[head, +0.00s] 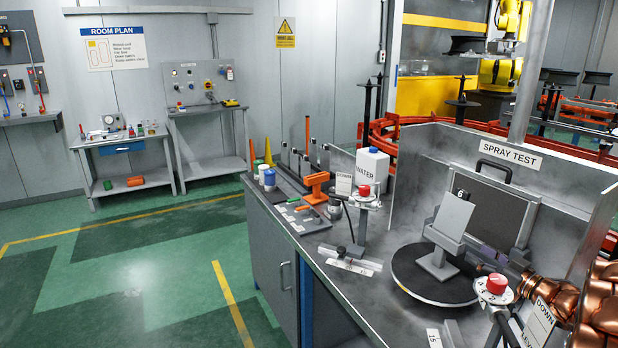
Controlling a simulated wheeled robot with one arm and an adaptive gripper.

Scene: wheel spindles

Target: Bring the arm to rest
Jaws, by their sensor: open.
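My arm (600,305), with copper-coloured links, enters at the right edge and reaches left over the grey bench. My gripper (482,262) is dark and open, at the right edge of the round black turntable (415,285). Its fingers are small and partly lost against the dark background. A pale panel marked 6 (453,217) stands tilted on a grey stand (438,264) on the turntable, just left of my gripper. I cannot tell whether the fingers touch the stand.
A red-topped post (495,285) stands close below my gripper, beside a DOWN sign (541,318). The SPRAY TEST booth wall (565,167) rises behind. A WATER jug (372,170) and another red-topped post (365,195) stand left. Green floor (150,275) at left is open.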

